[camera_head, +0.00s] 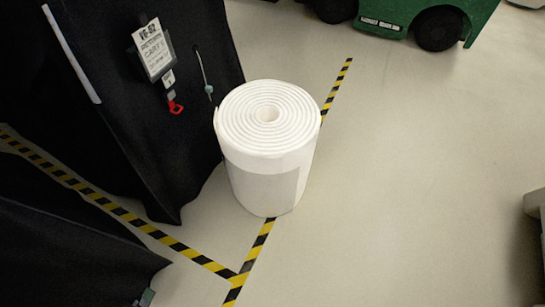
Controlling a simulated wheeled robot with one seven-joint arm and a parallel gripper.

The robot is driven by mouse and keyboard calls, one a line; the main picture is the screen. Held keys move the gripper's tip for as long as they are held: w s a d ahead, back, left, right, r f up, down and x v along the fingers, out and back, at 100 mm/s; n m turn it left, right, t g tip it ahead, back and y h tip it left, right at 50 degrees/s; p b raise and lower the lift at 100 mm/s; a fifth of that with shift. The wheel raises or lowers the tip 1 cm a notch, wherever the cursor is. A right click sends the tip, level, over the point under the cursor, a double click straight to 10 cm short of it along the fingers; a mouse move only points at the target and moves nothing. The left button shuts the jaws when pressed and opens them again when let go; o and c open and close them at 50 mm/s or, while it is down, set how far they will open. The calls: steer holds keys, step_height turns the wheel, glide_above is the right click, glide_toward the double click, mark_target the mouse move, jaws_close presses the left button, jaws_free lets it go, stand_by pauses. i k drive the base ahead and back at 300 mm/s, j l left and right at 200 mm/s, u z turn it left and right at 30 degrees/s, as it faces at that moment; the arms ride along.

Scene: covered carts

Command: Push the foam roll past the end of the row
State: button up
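The foam roll (266,175) is a white, upright cylinder with a spiral top. It stands on the floor, over part of a yellow-and-black striped floor line. A black covered cart (130,110) with a label tag (153,50) and a red clip stands close on the roll's left. I cannot tell whether roll and cart touch. Another black cover (60,250) is at the lower left. My gripper is not in view.
Striped tape (341,80) runs from lower middle to upper right, and a branch (150,229) meets it from the left. A green wheeled vehicle (400,12) is at the top. A grey object (536,207) sits at the right edge. Floor right of the roll is clear.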

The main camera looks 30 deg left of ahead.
mark_target(267, 131)
steer(key=u, duration=0.4)
steer(key=i+l+u, duration=0.1)
steer(key=u, duration=0.75)
steer(key=l+u, duration=0.1)
steer(key=u, duration=0.3)
steer(key=i+l+u, duration=0.1)
steer(key=l+u, duration=0.3)
steer(key=l, duration=0.2)
steer(key=l+u, duration=0.45)
steer(key=l, duration=0.15)
steer(key=l+u, duration=0.4)
steer(key=l, duration=0.25)
steer(key=k+l, duration=0.1)
steer(key=l, duration=0.7)
steer(key=k+l, duration=0.15)
steer(key=l, duration=0.3)
